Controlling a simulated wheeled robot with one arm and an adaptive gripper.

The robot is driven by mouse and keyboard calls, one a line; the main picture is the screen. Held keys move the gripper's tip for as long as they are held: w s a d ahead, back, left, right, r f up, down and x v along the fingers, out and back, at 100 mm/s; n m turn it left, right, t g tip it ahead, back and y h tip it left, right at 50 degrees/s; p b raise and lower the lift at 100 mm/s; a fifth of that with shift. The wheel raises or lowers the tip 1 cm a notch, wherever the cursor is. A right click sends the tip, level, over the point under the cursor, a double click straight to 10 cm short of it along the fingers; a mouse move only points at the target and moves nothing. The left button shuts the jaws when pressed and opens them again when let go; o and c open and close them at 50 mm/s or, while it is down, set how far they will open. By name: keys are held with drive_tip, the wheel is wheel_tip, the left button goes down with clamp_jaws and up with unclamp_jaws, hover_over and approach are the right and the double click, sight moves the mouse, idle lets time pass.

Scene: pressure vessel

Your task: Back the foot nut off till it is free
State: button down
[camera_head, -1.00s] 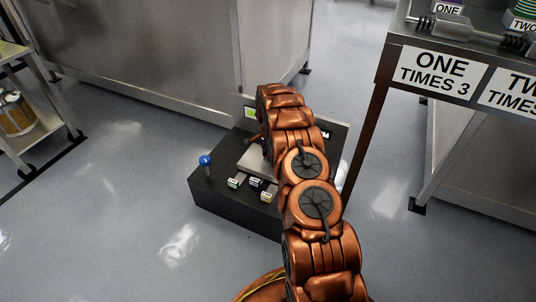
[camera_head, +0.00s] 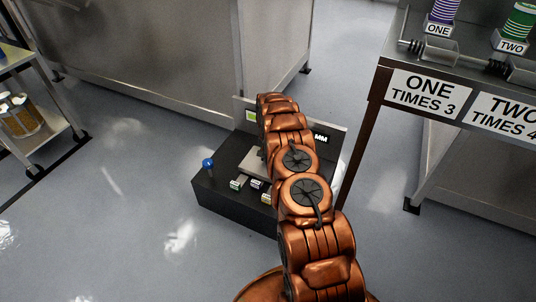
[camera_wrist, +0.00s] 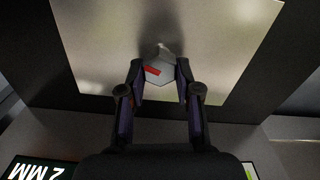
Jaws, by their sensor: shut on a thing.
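The foot nut (camera_wrist: 158,76) is a grey, hex-shaped piece with a red mark on its face, seen in the wrist view against a pale metal plate (camera_wrist: 100,40). My gripper (camera_wrist: 160,70) has its two dark fingers on either side of the nut and is shut on it. The thread behind the nut is hidden. In the head view, my copper arm reaches down to a black bench unit (camera_head: 225,200) and covers the gripper and the nut. Part of the pale plate (camera_head: 252,163) shows beside the arm.
A labelled steel table (camera_head: 470,75) with spools stands at right. A shelf cart (camera_head: 30,100) stands at left. The floor between is clear.

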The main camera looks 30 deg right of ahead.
drive_tip(key=shift+a+n+p, duration=0.1)
drive_tip(key=shift+n+p, duration=0.3)
drive_tip(key=shift+n, duration=0.6)
drive_tip(key=shift+s, duration=0.1)
drive_tip(key=c, duration=0.8)
unclamp_jaws()
drive_tip(key=shift+r, duration=0.1)
wheel_tip(320, 180, up, 12)
